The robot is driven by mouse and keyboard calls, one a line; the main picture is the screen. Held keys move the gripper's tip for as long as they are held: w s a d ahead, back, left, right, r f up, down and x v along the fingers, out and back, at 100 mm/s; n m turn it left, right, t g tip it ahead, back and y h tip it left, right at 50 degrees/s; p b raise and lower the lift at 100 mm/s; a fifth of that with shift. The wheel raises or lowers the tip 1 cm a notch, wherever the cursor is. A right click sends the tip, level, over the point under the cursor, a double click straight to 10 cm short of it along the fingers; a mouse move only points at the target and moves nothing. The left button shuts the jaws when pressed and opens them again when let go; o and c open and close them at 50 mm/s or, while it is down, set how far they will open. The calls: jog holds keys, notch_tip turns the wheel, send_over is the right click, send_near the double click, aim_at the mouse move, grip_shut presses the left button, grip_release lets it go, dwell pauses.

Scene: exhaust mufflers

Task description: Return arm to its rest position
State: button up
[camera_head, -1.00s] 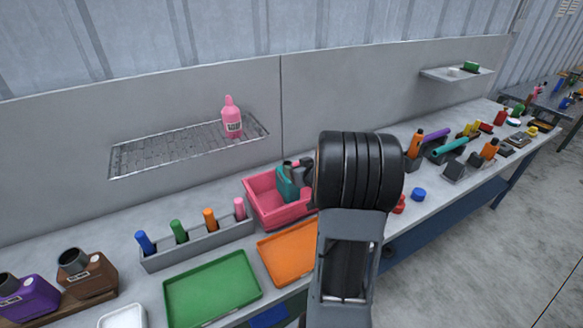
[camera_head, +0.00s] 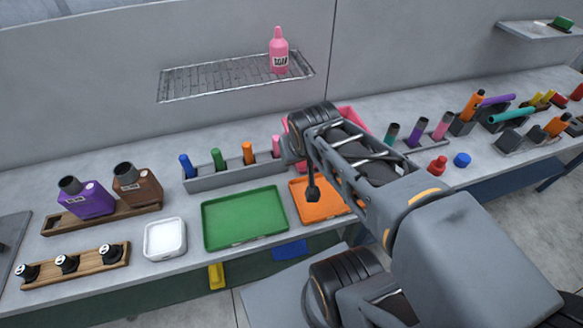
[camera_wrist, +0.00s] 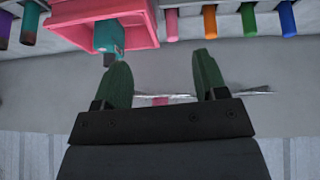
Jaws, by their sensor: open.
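My gripper (camera_wrist: 163,72) is open in the wrist view, its two green fingers apart with nothing between them. A pink bin (camera_wrist: 138,22) with a teal object (camera_wrist: 108,36) in it shows beyond the left fingertip. In the head view my arm reaches over the bench from the lower right and bends near the pink bin (camera_head: 353,119). The arm covers most of that bin, hiding the teal object there. I cannot make out the fingers in the head view.
A grey rack (camera_head: 225,178) with several coloured handles stands left of the arm. A green tray (camera_head: 245,216) and an orange tray (camera_head: 312,207) lie at the bench front. A wire shelf (camera_head: 215,82) holding a pink soap bottle (camera_head: 278,52) is on the wall above.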

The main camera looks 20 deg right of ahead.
jog(key=shift+n+g+y, duration=0.6)
jog(key=shift+g+y, duration=0.1)
jog(key=s+a, duration=0.3)
jog(key=a, duration=0.1)
jog(key=shift+s, duration=0.35)
dwell(1.4)
